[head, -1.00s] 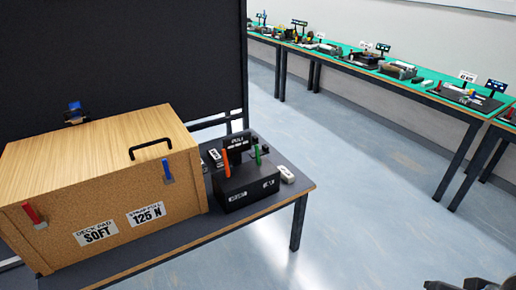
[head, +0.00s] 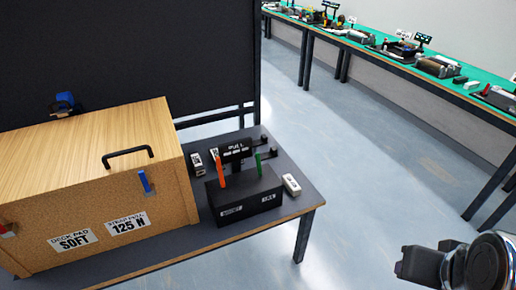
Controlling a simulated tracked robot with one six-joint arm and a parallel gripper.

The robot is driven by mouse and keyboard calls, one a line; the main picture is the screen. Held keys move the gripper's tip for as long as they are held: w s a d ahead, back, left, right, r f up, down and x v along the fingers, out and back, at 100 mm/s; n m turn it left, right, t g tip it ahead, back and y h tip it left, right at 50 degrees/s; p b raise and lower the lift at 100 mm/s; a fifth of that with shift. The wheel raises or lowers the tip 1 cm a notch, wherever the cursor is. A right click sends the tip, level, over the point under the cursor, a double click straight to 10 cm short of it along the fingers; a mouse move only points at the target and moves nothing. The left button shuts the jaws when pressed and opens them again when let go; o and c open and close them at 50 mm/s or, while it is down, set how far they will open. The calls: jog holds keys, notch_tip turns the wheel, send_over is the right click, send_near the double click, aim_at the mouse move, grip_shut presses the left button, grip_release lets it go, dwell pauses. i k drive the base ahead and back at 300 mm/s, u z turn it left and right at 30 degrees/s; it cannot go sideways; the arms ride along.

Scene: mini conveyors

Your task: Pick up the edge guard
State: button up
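I cannot tell for sure which thing is the edge guard. A wooden box (head: 65,215) with a black handle stands on the near table at left, with labels reading DECK PAD SOFT and 125 N. A blue clip-like piece (head: 145,181) sits on its front top edge, and a red piece (head: 8,230) is at the left picture edge. Another blue piece (head: 64,102) is behind the box. The end of my arm, with my gripper (head: 418,264), is at the bottom right, well away from the table. Its fingers are not clearly shown.
The near table (head: 262,228) also holds a black device (head: 240,197) with an orange and a green lever, and a small white block (head: 292,184). A black panel (head: 120,60) stands behind. Green-topped benches with equipment line the right wall; open floor lies between.

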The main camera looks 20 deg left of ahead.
aim_at(273, 153)
jog(key=u, duration=0.3)
jog(key=i, duration=0.75)
jog(key=u, duration=0.85)
jog(key=i, duration=0.55)
jog(key=u, duration=0.7)
jog(key=i, duration=0.45)
jog(key=u, duration=0.3)
